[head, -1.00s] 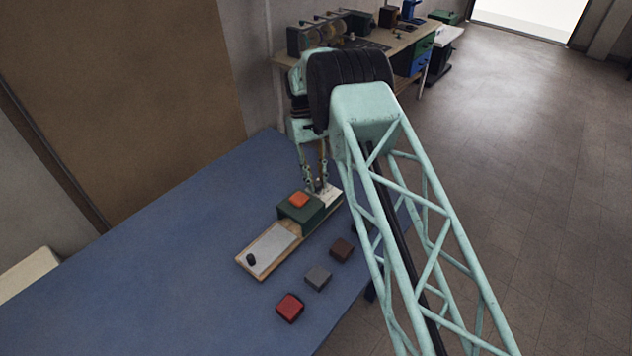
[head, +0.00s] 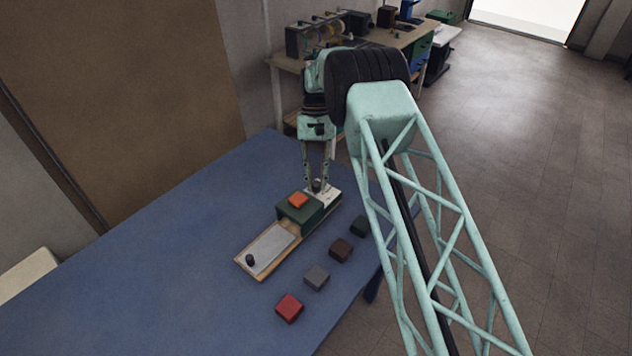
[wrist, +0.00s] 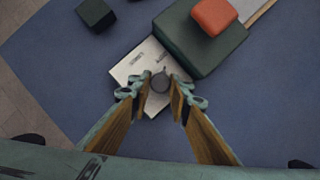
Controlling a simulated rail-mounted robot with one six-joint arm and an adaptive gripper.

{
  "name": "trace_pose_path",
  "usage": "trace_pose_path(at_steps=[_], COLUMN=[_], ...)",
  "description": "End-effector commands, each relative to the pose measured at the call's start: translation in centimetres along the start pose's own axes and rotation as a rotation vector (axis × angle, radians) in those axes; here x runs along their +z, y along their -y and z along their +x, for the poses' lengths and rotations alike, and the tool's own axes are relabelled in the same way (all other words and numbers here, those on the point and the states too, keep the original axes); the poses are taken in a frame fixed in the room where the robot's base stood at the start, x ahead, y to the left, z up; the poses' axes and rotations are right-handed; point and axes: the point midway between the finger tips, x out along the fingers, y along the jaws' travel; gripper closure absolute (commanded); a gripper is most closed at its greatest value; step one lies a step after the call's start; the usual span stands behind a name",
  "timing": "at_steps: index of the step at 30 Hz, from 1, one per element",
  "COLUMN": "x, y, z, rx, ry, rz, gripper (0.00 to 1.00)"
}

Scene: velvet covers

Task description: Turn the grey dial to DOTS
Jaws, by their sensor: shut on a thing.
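The grey dial (wrist: 159,82) sits on a white plate with dark lettering (wrist: 133,64) at the far end of a wooden board, beside a dark green block. The lettering is too small to read for sure. My gripper (wrist: 160,86) points down over the plate with its fingers on both sides of the dial, shut on it. In the head view my gripper (head: 318,188) stands over the white plate (head: 331,197), and its fingers partly hide the dial. Which label the dial points at I cannot tell.
The dark green block (head: 296,210) carries an orange-red block (head: 298,200). A grey panel (head: 270,246) with a black knob (head: 250,260) lies at the board's near end. Red (head: 289,308), grey (head: 317,277), brown (head: 341,250) and dark green (head: 360,226) cubes stand to the right.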

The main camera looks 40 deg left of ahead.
Motion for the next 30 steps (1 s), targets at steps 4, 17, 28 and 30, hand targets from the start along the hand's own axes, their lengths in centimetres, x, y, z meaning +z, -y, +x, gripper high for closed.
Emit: trace_pose_path(at_steps=[4, 17, 28, 30], x=[0.0, 0.0, -0.1, -0.1], y=[0.0, 0.0, 0.0, 0.0], z=[0.0, 0.0, -2.0, -2.9], rx=[0.000, 0.000, 0.000, 0.000], ry=[0.001, 0.000, -0.001, -0.003], rz=[0.000, -0.001, -0.001, -0.001], gripper=[0.78, 0.69, 0.69, 0.69])
